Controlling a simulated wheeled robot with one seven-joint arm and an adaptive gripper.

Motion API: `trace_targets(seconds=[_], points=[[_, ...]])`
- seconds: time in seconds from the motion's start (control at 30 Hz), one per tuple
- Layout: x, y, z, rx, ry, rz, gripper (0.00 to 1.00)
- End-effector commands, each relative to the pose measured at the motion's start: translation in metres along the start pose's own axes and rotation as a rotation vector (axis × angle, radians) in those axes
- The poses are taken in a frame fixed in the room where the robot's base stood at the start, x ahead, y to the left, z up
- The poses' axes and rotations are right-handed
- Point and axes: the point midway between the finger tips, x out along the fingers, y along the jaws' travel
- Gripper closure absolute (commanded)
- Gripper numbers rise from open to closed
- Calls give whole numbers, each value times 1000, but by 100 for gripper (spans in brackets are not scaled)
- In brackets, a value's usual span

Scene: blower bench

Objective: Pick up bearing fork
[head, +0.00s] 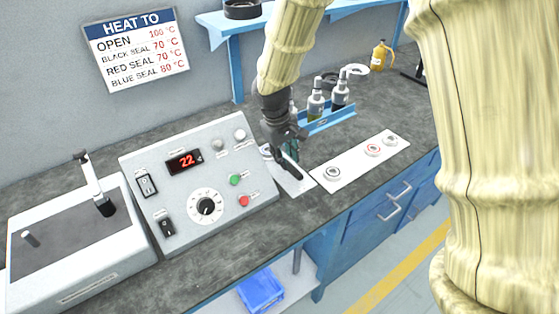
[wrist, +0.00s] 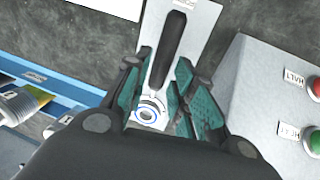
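The bearing fork shows as a long black handle (wrist: 168,45) lying over a white plate (wrist: 203,22) in the wrist view. A small ring with a blue edge (wrist: 150,110) shows at its near end, between my fingers. My gripper (wrist: 165,76) has teal-padded fingers, one on each side of the handle's near end. They look open, with white plate showing beside the handle. In the head view my gripper (head: 283,148) is low over the plate, and the black handle (head: 290,168) sticks out below it. The fork's near end is hidden there.
A control box (head: 200,180) reading 22 stands close on the left. A white strip with several ring seals (head: 360,160) lies to the right. A blue rack (head: 331,120) with bottles stands behind. A white heater unit (head: 75,245) is at far left.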

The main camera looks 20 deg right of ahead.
Motion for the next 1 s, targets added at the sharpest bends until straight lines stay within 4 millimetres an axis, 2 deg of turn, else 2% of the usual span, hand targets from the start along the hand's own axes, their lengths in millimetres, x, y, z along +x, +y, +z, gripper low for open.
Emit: trace_targets(seconds=[0.3,0.67,0.8,1.0], points=[[36,-2,-5,-2,-1,-1,75],[42,-2,-5,-1,0,0,75],[42,-2,-5,-1,0,0,98],[41,-1,-5,-1,1,0,100]])
